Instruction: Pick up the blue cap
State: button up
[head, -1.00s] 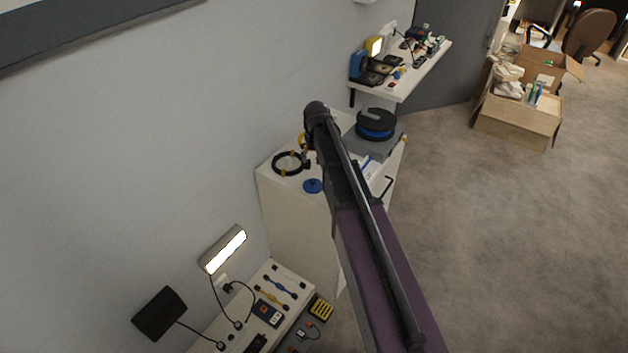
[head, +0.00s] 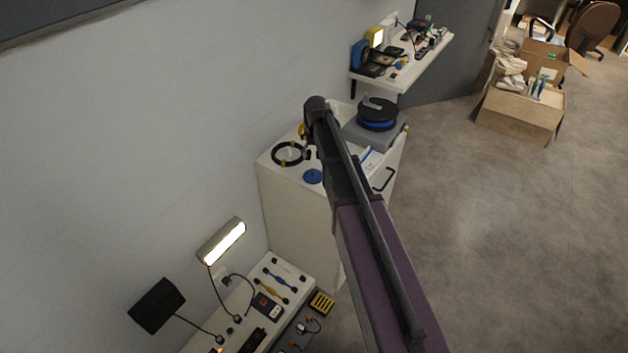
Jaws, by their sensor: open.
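The blue cap (head: 313,176) is a small round blue disc. It lies flat near the front edge of the white cabinet top (head: 283,173). My arm reaches over the cabinet from the lower right. My gripper (head: 307,154) is small and dark below the arm's end, mostly hidden by the arm. It is open and appears above and behind the cap, apart from it. Nothing shows between its fingers.
A black cable coil (head: 288,153) with yellow ties lies left of my gripper. A black and blue spool (head: 377,114) stands on a grey box (head: 361,136) to the right. A black handle (head: 385,180) juts from the cabinet. A wall lamp (head: 222,241) is lower left.

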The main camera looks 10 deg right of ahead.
aim_at(313, 170)
jog(key=shift+w+f+b, duration=0.2)
jog(key=shift+f+b, duration=1)
jog(key=shift+f, duration=0.15)
jog(key=shift+w+f+b, duration=0.2)
jog(key=shift+f+b, duration=0.95)
jog(key=shift+f, duration=0.15)
jog(key=shift+f, duration=0.1)
jog(key=shift+w+a+f+b, duration=0.1)
jog(key=shift+w+f+b, duration=0.1)
jog(key=shift+f+b, duration=1.1)
jog(key=shift+w+f+b, duration=0.2)
jog(key=shift+f+b, duration=0.95)
jog(key=shift+b, duration=0.1)
jog(key=c, duration=1)
